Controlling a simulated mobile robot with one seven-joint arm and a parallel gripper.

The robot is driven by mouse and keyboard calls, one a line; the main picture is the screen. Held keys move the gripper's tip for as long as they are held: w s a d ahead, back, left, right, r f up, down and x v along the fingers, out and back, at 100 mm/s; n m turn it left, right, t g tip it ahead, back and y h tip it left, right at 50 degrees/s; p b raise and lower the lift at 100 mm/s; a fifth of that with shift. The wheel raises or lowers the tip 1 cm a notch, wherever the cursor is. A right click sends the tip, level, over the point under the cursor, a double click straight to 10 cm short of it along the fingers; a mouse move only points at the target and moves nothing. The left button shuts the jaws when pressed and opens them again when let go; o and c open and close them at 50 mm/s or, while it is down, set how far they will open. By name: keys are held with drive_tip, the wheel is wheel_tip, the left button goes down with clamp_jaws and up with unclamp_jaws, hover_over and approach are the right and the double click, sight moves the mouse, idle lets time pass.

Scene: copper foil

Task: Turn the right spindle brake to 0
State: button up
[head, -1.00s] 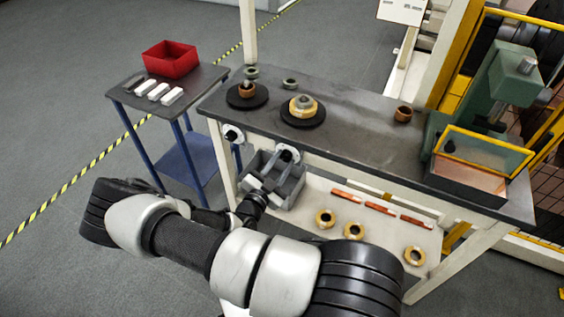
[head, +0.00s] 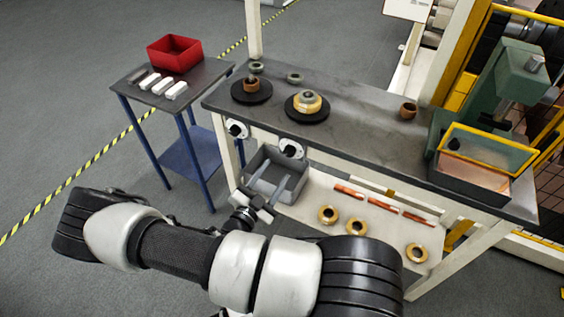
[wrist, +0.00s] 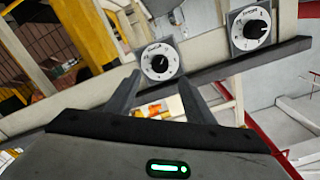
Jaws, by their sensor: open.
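Two round white dials with black knobs sit on the bench's front edge. The right dial (head: 291,149) is the left one in the wrist view (wrist: 160,61), where the picture is turned over. The other dial (head: 237,129) also shows in the wrist view (wrist: 250,28). My gripper (head: 268,181) is open and empty, below and in front of the right dial, apart from it. In the wrist view the right dial appears between and just beyond my fingertips (wrist: 160,85). Its markings are too small to read surely.
A grey bin (head: 262,186) is below the dials, behind my fingers. The bench top (head: 350,120) carries black discs and rings. Copper strips and rings lie on the lower shelf (head: 320,195). A side table with a red bin (head: 175,54) stands left.

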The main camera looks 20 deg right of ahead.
drive_tip(key=v, duration=0.9)
drive_tip(key=shift+s, duration=0.2)
drive_tip(key=shift+a, duration=0.1)
